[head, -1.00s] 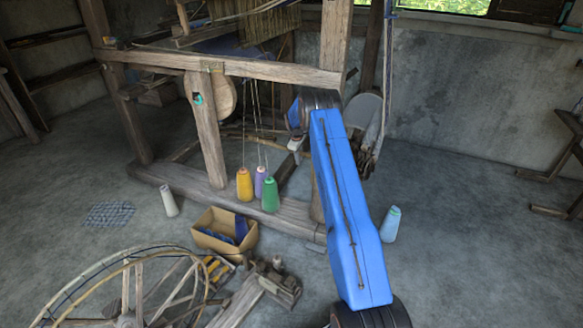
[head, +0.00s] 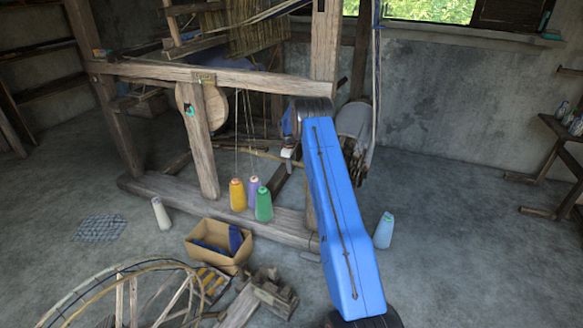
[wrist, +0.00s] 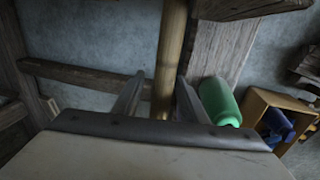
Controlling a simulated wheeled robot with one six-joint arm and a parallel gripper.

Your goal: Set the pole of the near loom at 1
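The near loom (head: 215,73) is a brown wooden frame in the head view. A thin bamboo pole (head: 248,152) lies low inside its frame, its right end reaching toward my wrist. In the wrist view a bamboo pole (wrist: 169,50) runs down from the top edge between the two fingers of my gripper (wrist: 158,98). The fingers stand apart, with a clear gap on the left of the pole and a smaller one on the right. The pole's lower end is hidden behind the gripper body. In the head view my blue arm hides part of the loom. A small plate (head: 203,77) on the beam is unreadable.
Yellow (head: 237,195), purple and green (head: 264,205) thread cones stand at the loom's base beam. A cardboard box (head: 222,262) and a spinning wheel (head: 125,295) are in front. A pale blue cone (head: 384,231) stands right of my arm.

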